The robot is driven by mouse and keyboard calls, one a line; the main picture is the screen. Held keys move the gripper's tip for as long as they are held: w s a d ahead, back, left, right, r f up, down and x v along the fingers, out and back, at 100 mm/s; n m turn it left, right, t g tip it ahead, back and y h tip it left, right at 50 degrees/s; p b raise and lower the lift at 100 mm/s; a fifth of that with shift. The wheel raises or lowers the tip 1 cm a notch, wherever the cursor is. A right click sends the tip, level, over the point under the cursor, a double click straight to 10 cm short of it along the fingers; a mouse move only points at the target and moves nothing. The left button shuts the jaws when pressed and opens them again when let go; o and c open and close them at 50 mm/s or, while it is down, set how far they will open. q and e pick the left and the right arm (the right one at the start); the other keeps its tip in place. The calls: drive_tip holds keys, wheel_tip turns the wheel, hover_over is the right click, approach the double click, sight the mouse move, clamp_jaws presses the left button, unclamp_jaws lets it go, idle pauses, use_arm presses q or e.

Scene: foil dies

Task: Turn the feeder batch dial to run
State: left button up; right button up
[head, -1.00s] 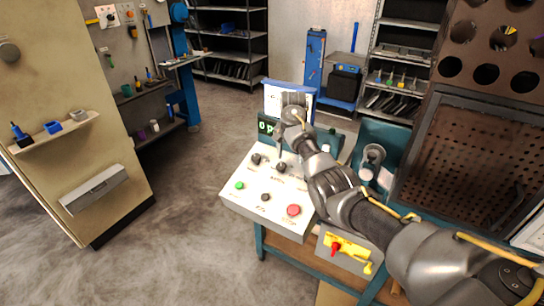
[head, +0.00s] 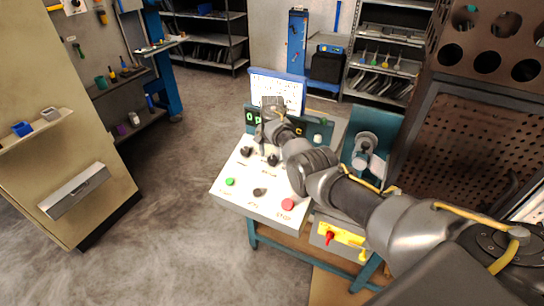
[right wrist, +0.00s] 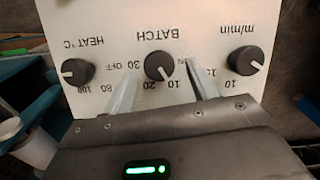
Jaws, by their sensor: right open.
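The batch dial (head: 272,160) is a black round knob on the sloped white panel of the feeder console (head: 222,196). In the right wrist view the batch dial (right wrist: 159,66) appears upside down, with a white pointer mark towards the lower right, near the 10 and 20 marks. My right gripper (right wrist: 162,72) is open, one finger on each side of the dial; I cannot tell whether they touch it. The right finger partly covers a label beside the dial. In the head view the right gripper (head: 264,138) is over the panel's back part. My left gripper is out of view.
The heat dial (right wrist: 78,72) and the m/min dial (right wrist: 246,60) flank the batch dial closely. A perforated dark cabinet (head: 470,140) stands at right.

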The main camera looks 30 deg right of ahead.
sight(272, 162)
drive_tip(key=shift+s+f, duration=0.1)
drive_tip(key=shift+f, duration=1.2)
drive_tip(key=c, duration=1)
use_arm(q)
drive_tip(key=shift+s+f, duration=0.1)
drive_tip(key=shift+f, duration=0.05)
